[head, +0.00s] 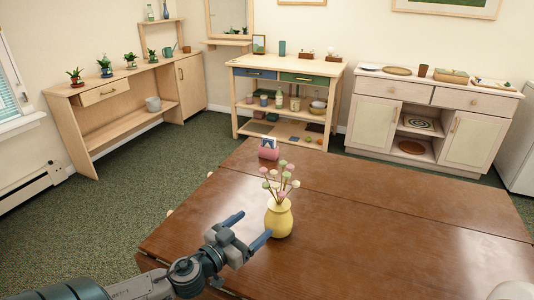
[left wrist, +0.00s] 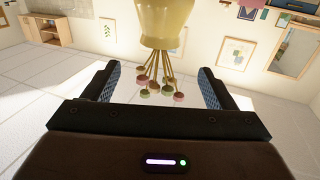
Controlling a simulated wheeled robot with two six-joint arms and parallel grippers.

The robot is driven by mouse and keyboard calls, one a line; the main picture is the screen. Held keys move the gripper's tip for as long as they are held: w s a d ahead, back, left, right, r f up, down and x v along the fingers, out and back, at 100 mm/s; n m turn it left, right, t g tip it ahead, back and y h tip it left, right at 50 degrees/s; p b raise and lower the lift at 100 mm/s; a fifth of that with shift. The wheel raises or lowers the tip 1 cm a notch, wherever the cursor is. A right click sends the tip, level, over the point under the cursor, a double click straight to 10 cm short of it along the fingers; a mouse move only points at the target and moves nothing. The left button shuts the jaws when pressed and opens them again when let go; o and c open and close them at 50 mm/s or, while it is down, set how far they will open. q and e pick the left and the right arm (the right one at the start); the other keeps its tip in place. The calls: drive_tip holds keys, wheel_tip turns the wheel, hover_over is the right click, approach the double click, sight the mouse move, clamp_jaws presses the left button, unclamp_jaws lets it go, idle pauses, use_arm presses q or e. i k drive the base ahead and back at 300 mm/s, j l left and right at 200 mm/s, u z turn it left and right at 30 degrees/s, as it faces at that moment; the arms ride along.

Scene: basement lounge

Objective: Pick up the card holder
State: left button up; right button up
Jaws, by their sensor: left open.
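The card holder (head: 268,153) is a small pink holder with cards standing in it. It sits near the far left edge of the brown wooden table (head: 400,225), behind the vase. My left gripper (head: 248,229) is open and empty, on the near side of the card holder and well apart from it. In the left wrist view its two fingers (left wrist: 158,78) are spread wide, with nothing held. I cannot make out the card holder in the left wrist view.
A yellow vase (head: 279,218) with pink, white and green ball flowers stands just right of my left fingertips. It shows upside down in the left wrist view (left wrist: 165,22). The table's right side is largely bare. Shelves and cabinets stand along the walls.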

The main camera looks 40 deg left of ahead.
sight(272, 155)
drive_tip(key=i+j, duration=0.35)
drive_tip(key=j, duration=0.2)
drive_tip(key=i+j, duration=0.4)
drive_tip(key=j, duration=0.1)
